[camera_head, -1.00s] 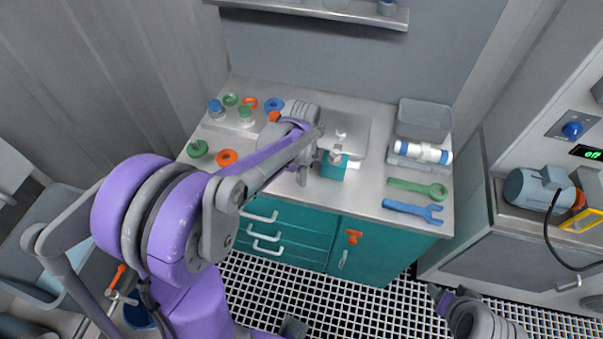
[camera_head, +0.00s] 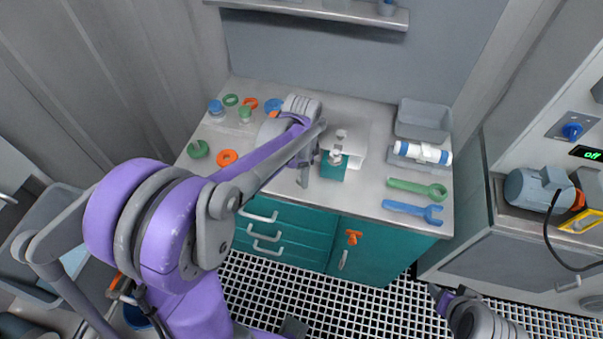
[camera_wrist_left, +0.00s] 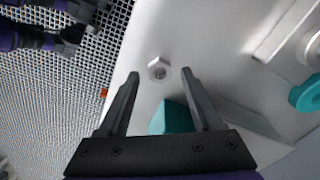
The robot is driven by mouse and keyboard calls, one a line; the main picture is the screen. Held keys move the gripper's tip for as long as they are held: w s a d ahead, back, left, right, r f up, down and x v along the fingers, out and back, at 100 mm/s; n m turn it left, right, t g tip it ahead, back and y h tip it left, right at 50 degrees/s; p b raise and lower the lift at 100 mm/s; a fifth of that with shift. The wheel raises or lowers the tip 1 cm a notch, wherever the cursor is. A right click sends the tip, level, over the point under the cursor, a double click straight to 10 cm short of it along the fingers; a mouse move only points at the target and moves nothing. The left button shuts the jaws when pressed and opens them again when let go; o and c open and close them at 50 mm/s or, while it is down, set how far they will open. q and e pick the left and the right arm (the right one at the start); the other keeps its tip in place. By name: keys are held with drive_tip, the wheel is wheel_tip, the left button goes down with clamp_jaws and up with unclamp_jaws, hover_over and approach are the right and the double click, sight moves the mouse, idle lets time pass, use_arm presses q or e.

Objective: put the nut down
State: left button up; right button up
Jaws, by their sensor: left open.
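The nut (camera_wrist_left: 159,68) is a small grey hexagonal piece on the pale worktop in the left wrist view, close to the worktop's edge. My left gripper (camera_wrist_left: 161,72) is open, with its two dark fingers on either side of the nut and a gap visible to each. A teal block (camera_wrist_left: 172,117) shows partly between and behind the fingers. In the head view, I cannot make out the nut; my left arm reaches over the worktop (camera_head: 375,185) near the teal block (camera_head: 333,171). My right arm is at the lower right, its jaw state unclear.
A green wrench (camera_head: 415,188) and a blue wrench (camera_head: 412,209) lie on the right of the worktop. A white cylinder with blue bands (camera_head: 422,152) rests in front of a grey bin (camera_head: 423,122). Several rings and caps lie at left, including an orange ring (camera_head: 227,157).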

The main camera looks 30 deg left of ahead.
use_arm(q)
wheel_tip(320, 180, up, 10)
drive_tip(key=s+d+f+n+t, duration=0.2)
drive_tip(key=s+d+n, duration=0.1)
drive_tip(key=s, duration=0.4)
drive_tip(key=s+d+f+n+t, duration=0.2)
drive_tip(key=s+d+n+t, duration=0.1)
drive_tip(key=s+n, duration=0.3)
drive_tip(key=shift+s+d+f+t+p, duration=0.3)
drive_tip(key=shift+s+d+f+p, duration=0.05)
drive_tip(key=shift+s, duration=0.4)
